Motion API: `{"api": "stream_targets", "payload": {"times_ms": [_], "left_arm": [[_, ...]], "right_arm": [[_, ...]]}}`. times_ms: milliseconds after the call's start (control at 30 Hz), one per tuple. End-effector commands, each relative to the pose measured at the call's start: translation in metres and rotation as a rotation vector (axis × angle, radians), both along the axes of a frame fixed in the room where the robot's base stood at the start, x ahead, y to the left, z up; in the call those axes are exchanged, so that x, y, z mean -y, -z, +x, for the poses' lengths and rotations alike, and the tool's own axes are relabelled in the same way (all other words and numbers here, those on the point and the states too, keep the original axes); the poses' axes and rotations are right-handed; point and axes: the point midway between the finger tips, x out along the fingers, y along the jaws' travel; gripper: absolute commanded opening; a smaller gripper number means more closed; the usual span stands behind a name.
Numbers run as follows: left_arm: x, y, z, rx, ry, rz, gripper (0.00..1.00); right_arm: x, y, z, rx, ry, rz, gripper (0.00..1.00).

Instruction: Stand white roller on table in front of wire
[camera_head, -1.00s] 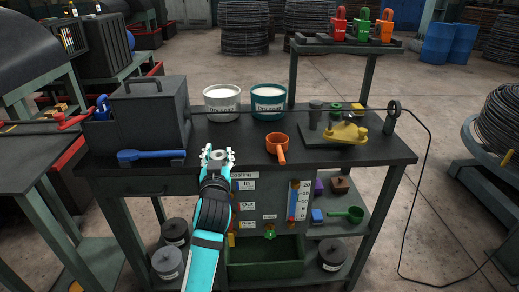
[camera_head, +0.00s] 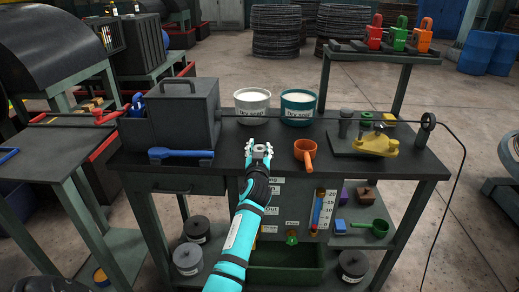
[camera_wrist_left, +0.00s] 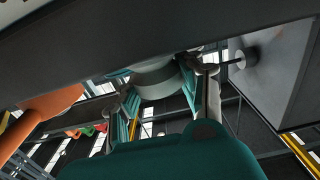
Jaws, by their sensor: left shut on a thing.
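My left gripper (camera_head: 259,148) is over the front part of the dark worktable (camera_head: 400,168), between the blue-handled tool and the orange ladle. It is shut on a small pale roller (camera_head: 260,153), whose round end with a darker centre shows between the fingertips. In the left wrist view a pale cylinder (camera_wrist_left: 155,80), apparently the roller, shows between the fingers. I cannot tell whether its lower end touches the table. The thin wire (camera_head: 325,119) runs across the table behind the gripper, from the grey box to a guide ring (camera_head: 428,121). My right gripper is not in view.
A grey box (camera_head: 170,113) and blue-handled tool (camera_head: 183,154) are left of the gripper. The orange ladle (camera_head: 305,152) is close on its right. White (camera_head: 252,107) and teal (camera_head: 297,107) buckets stand behind the wire. A yellow clamp (camera_head: 376,143) sits further right.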

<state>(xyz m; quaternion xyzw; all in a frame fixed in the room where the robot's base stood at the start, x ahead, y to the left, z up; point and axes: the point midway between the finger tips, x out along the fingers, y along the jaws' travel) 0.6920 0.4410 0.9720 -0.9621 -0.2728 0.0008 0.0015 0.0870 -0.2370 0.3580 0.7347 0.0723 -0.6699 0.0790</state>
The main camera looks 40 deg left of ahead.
Motion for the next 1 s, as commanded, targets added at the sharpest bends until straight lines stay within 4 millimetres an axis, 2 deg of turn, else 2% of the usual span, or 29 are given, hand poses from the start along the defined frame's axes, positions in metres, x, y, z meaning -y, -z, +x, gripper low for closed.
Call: {"api": "stream_targets", "payload": {"times_ms": [267,300,467,833,1000], "left_arm": [[0.000,0.003,0.000,0.001,0.000,-0.001,0.05],[0.000,0.003,0.000,0.001,0.000,-0.001,0.39],[0.000,0.002,0.000,0.000,0.000,0.000,0.60],[0.001,-0.001,-0.002,0.000,0.000,0.000,0.61],[0.015,0.001,-0.024,0.000,0.000,-0.001,0.61]], "right_arm": [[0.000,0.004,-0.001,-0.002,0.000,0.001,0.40],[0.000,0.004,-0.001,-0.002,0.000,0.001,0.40],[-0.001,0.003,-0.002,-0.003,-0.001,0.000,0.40],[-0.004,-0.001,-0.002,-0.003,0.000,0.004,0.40],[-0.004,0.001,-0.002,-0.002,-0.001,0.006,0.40]]}}
